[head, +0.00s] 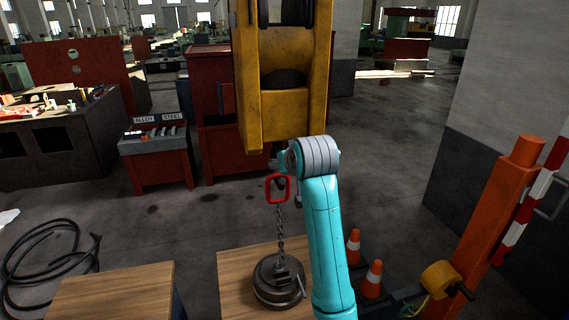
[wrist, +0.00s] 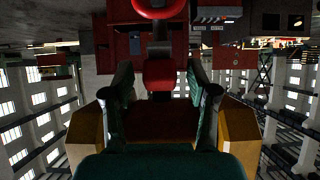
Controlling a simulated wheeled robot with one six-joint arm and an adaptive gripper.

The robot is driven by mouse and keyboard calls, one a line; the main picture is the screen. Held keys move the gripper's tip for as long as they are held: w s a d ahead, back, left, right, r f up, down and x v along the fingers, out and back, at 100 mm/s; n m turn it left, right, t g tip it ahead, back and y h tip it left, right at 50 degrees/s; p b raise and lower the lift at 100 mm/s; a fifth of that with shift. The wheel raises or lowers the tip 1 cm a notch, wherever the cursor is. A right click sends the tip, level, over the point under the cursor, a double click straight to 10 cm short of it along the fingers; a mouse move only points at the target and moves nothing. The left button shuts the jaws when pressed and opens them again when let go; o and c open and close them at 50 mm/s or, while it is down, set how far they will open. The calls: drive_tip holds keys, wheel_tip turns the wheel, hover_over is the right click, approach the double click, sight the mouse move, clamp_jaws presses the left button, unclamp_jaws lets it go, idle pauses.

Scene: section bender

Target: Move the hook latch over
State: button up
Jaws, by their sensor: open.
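In the wrist view, which looks upside down, my gripper (wrist: 160,78) is open, with one dark finger on each side. A small red piece (wrist: 158,75), possibly the hook latch, shows between the fingers; I cannot tell whether they touch it. A red ring (wrist: 158,8) is at the top edge, with a grey part between. In the head view, the red ring (head: 278,188) is just below the big yellow block (head: 285,110), with a chain (head: 280,225) down to a round dark weight (head: 278,283). My cyan arm mostly hides the hook and gripper there.
The weight stands on a wooden-topped table (head: 232,270); another wooden top (head: 110,290) is at left. Orange cones (head: 372,279) and an orange post (head: 497,210) stand at right. A black cable (head: 50,240) lies on the floor. Open floor extends right of the yellow block.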

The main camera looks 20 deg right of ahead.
drive_tip(key=v, duration=1.1)
